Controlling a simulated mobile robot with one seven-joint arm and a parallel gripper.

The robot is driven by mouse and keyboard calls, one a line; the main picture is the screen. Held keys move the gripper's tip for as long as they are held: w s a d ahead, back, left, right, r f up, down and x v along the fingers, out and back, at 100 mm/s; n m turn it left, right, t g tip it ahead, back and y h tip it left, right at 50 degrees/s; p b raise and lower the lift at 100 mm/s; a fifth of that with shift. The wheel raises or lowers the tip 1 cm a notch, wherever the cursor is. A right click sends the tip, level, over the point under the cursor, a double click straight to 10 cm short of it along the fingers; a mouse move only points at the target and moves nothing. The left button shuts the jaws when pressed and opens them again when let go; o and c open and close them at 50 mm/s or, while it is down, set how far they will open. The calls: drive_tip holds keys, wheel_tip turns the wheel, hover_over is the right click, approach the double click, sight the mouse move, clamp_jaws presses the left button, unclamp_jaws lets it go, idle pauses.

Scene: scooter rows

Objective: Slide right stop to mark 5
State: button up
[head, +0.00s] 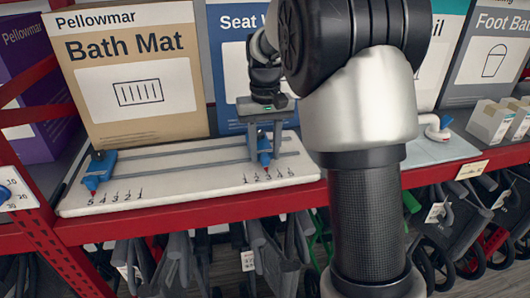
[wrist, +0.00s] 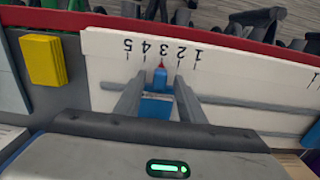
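A white board (head: 180,190) with two grey rails lies on the red shelf. It also shows in the wrist view (wrist: 110,70). The right stop (head: 264,158) is a blue slider with a red tip. In the wrist view the right stop (wrist: 160,92) has its tip close to mark 3 of the right scale. My gripper (head: 264,145) is down over it. In the wrist view my gripper (wrist: 161,90) has one finger on each side of the stop, with small gaps visible. The left stop (head: 97,172) is blue too, near mark 5 of the left scale.
A Bath Mat box (head: 130,120) and a Seat box (head: 228,75) stand behind the board. A yellow block (wrist: 43,60) is beside the board in the wrist view. Small white boxes (head: 492,122) are at right. Folded scooters or walkers (head: 180,262) hang below the shelf.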

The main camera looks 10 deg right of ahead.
drive_tip(key=shift+f, duration=0.25)
clamp_jaws()
drive_tip(key=shift+d+p, duration=0.7)
drive_tip(key=shift+d, duration=2.55)
drive_tip(key=shift+r, duration=0.1)
unclamp_jaws()
drive_tip(key=shift+d, duration=0.1)
